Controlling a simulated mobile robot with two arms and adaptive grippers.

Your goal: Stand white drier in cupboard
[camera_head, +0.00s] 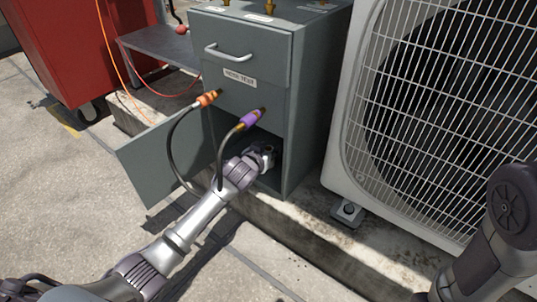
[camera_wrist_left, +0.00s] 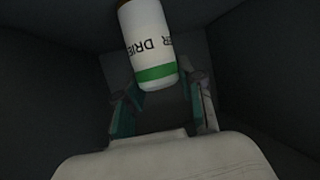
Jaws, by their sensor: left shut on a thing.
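The grey cupboard (camera_head: 304,110) stands on a concrete ledge, its lower door (camera_head: 165,160) swung open to the left. My left gripper (camera_head: 262,157) reaches into the dark lower opening. In the left wrist view, the white drier (camera_wrist_left: 146,38), a cylinder with a green band and dark lettering, is between the fingers of my left gripper (camera_wrist_left: 164,88), which is shut on it. The dark cupboard walls surround it. The drier is hidden in the head view, and whether it touches the cupboard floor cannot be told. My right gripper is out of view.
A drawer with a white handle (camera_head: 228,53) is above the opening. Hoses with an orange fitting (camera_head: 208,98) and a purple fitting (camera_head: 252,119) hang close above my left arm. A large condenser (camera_head: 345,150) stands right of the cupboard. Open paving lies in front.

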